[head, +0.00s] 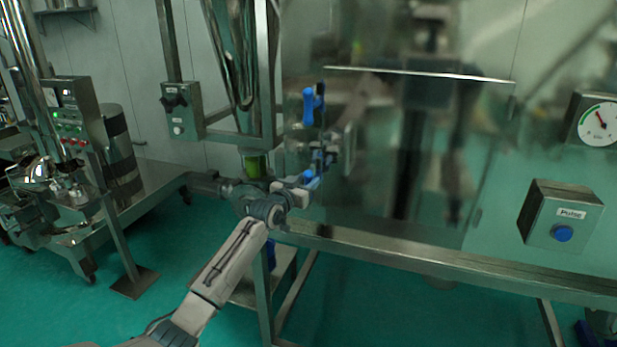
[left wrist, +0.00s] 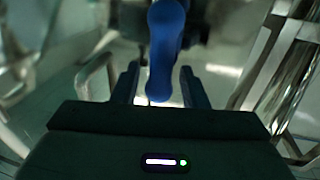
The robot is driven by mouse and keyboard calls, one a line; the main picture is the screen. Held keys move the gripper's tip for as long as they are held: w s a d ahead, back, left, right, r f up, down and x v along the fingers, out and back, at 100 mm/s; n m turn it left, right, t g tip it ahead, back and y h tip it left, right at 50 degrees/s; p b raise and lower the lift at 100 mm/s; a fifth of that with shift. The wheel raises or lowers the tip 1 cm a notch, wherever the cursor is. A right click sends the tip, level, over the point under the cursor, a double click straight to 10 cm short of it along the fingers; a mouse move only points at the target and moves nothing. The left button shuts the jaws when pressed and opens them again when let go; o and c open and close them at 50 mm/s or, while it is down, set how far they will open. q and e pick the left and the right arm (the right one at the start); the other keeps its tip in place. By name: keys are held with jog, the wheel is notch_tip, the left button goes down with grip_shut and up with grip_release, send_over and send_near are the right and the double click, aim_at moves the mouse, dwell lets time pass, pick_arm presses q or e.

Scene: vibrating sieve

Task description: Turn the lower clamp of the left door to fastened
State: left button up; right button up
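The left door is a shiny panel (head: 390,150) on the steel cabinet. Its upper clamp (head: 312,104) has a blue handle standing upright at the panel's left edge. The lower clamp (head: 312,179) is below it, with its blue handle partly hidden by my left gripper (head: 304,186). In the left wrist view, a blue handle (left wrist: 165,50) reaches down between the two fingers of my left gripper (left wrist: 160,92). The fingers stand apart, with gaps visible on both sides of the handle's end. My right gripper is out of view.
A control box with a blue button (head: 562,233) and a pressure gauge (head: 598,124) are at the right. A steel frame rail (head: 420,262) runs below the door. A machine with a button panel (head: 75,125) stands at the left. Green floor is free at the lower left.

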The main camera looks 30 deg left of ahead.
pick_arm(q)
jog(key=shift+w+f, duration=0.1)
jog(key=shift+w, duration=0.6)
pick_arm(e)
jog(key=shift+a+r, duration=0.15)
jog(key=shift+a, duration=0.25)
pick_arm(q)
grip_shut()
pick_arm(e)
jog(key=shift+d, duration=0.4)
